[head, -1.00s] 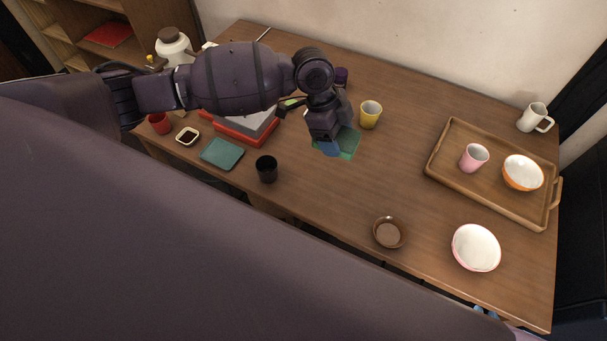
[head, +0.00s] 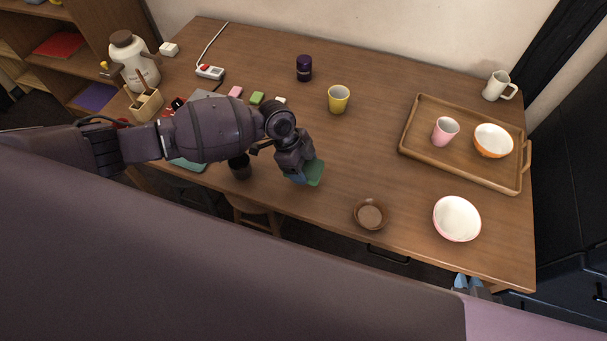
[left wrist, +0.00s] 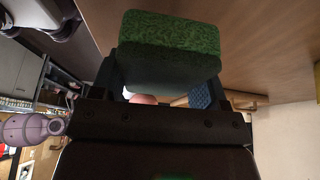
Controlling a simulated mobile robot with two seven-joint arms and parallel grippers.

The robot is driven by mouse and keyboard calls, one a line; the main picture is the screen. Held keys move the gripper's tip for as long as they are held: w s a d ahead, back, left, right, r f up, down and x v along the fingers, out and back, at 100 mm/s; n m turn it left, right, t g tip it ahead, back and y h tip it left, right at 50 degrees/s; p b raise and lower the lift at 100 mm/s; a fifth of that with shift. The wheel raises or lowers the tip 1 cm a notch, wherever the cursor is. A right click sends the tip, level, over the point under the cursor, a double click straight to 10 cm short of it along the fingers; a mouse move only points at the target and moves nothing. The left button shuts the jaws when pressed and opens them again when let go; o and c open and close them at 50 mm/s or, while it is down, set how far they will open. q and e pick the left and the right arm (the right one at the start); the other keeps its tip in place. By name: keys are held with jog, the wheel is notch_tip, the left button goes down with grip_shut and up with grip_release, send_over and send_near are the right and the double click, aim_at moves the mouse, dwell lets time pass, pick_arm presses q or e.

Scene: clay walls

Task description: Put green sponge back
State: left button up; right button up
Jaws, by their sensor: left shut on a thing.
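The green sponge (head: 315,172) is held in my left gripper (head: 303,174), over the near part of the wooden table (head: 330,205), to the right of the black cup (head: 240,168). In the left wrist view the sponge (left wrist: 170,36) fills the upper middle, between the fingers, with a blue finger pad (left wrist: 203,95) below it. I cannot tell whether the sponge touches the table. My right gripper (head: 468,283) shows only as small blue tips past the table's near edge; I cannot tell its opening.
A brown bowl (head: 371,213) and a white-and-pink bowl (head: 457,218) stand to the right of the sponge. A wooden tray (head: 440,166) holds a pink cup and an orange bowl. A yellow cup (head: 339,99) and dark purple jar (head: 304,68) stand behind. The table's middle is clear.

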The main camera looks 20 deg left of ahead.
pick_arm(q)
notch_tip(320, 180, down, 4)
jog(key=shift+r, duration=0.15)
jog(key=shift+f, duration=0.5)
pick_arm(e)
jog(key=shift+s+f, duration=0.6)
jog(key=shift+f, duration=0.2)
pick_arm(q)
jog(key=shift+s+f+b, duration=0.1)
jog(key=shift+f+b, duration=0.3)
jog(key=shift+b, duration=0.2)
pick_arm(e)
jog(key=shift+w+f, duration=0.1)
jog(key=shift+w, duration=0.15)
